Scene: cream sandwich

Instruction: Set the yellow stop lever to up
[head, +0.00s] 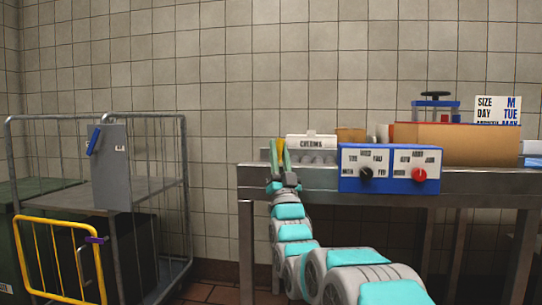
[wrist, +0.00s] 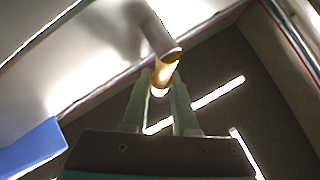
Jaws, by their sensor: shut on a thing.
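The yellow stop lever (head: 281,146) shows as a small yellow patch between the green fingers of my gripper (head: 279,150), at the left end of the steel table in the head view. In the wrist view the lever (wrist: 166,72) is a rounded yellow tip at the end of a pale rod, and the fingertips of my gripper (wrist: 163,85) are on either side of it. My gripper is shut on the lever. The fingers hide most of the lever in the head view, so I cannot tell its exact setting.
A blue-framed panel (head: 390,185) with a black and a red knob is right of my gripper. A white labelled box (head: 311,142) and a brown box (head: 455,143) are on the table (head: 257,178). At left stands a wire cart (head: 187,190) with a grey blue-levered box (head: 112,170).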

